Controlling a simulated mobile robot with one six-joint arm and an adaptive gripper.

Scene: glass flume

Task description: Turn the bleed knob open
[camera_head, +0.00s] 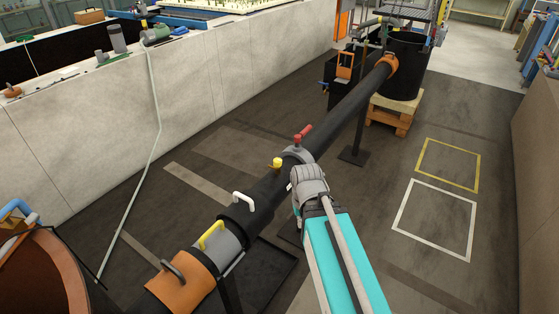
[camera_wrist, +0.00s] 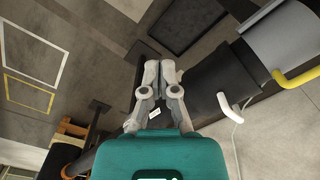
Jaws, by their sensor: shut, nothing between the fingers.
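A black pipe (camera_head: 340,108) runs diagonally across the head view. Near its middle sit a yellow knob (camera_head: 277,163) and a red-handled fitting (camera_head: 303,133); I cannot tell for sure which is the bleed knob. My arm's grey end lies just right of the pipe, close to these fittings, and its fingers are not clear there. In the wrist view my gripper (camera_wrist: 160,65) is shut and empty, its fingertips together over the floor beside the pipe. Neither the yellow knob nor the red fitting shows clearly in the wrist view.
A white handle (camera_head: 243,197), a yellow handle (camera_head: 212,235) and a dark grey handle (camera_head: 172,268) stand along the nearer pipe. A black tank (camera_head: 405,68) stands on a wooden pallet (camera_head: 393,112) at the back. The floor right of the pipe, with marked squares, is clear.

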